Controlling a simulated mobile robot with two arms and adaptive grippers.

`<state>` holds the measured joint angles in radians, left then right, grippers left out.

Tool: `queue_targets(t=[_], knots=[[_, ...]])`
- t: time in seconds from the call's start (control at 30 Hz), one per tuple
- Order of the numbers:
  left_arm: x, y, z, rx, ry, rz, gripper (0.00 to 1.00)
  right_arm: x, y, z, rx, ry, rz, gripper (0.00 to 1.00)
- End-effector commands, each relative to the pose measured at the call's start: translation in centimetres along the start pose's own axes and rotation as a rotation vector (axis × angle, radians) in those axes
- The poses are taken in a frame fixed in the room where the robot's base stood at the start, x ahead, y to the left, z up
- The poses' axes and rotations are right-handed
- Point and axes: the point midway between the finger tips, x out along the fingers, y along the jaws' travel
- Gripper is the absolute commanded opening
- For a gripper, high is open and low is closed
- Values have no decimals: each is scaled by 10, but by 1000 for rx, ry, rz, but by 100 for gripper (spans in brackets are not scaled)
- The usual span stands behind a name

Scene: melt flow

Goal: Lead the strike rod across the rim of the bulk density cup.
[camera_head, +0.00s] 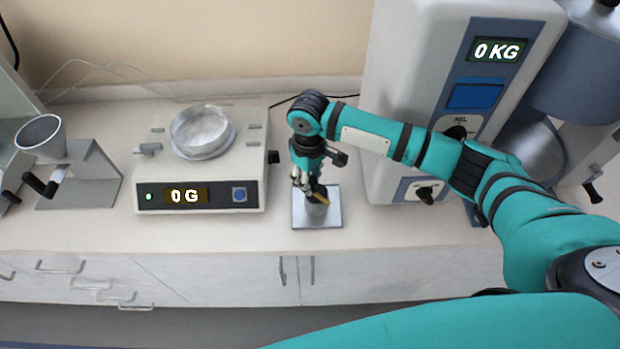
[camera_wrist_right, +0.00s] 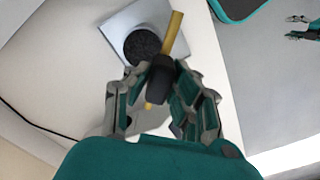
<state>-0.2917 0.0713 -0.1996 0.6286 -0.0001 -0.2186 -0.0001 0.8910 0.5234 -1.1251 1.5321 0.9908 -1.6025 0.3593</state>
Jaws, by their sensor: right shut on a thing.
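The bulk density cup (camera_head: 316,211) stands on a square metal plate (camera_head: 301,219) on the bench. In the right wrist view the cup (camera_wrist_right: 142,45) shows a dark, round top; its contents are hard to make out. My right gripper (camera_head: 313,188) is above the cup and shut on the dark grip of the strike rod (camera_wrist_right: 173,34). The yellow rod (camera_head: 322,201) lies along the right side of the cup's top in the wrist view; I cannot tell whether it touches the rim. What seems to be my left gripper (camera_wrist_right: 301,27) shows small at the wrist view's edge.
A tall white machine (camera_head: 430,90) reading 0 KG stands close on the right. A metal cup on a stand (camera_head: 42,137) is at far left. The bench's front edge is near the plate.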

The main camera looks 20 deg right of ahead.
Motion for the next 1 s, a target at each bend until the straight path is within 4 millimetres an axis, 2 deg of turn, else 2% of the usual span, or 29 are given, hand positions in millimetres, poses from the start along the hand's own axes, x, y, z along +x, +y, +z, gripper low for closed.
queue_targets(t=[0.27, 0.47, 0.7, 1.0], knots=[[-13, -1, 5, 4, -10, -1, 53, -3, 0, 0, 1, 0, 1, 0], [-5, -5, 16, 6, -25, -5, 53, 17, 0, 1, 1, -1, 1, 0], [2, -5, 17, 5, -26, -6, 53, 39, 0, 0, 2, 0, 0, 0], [3, -6, 15, 3, -23, -7, 53, 46, 0, 0, 1, 1, 2, 0]])
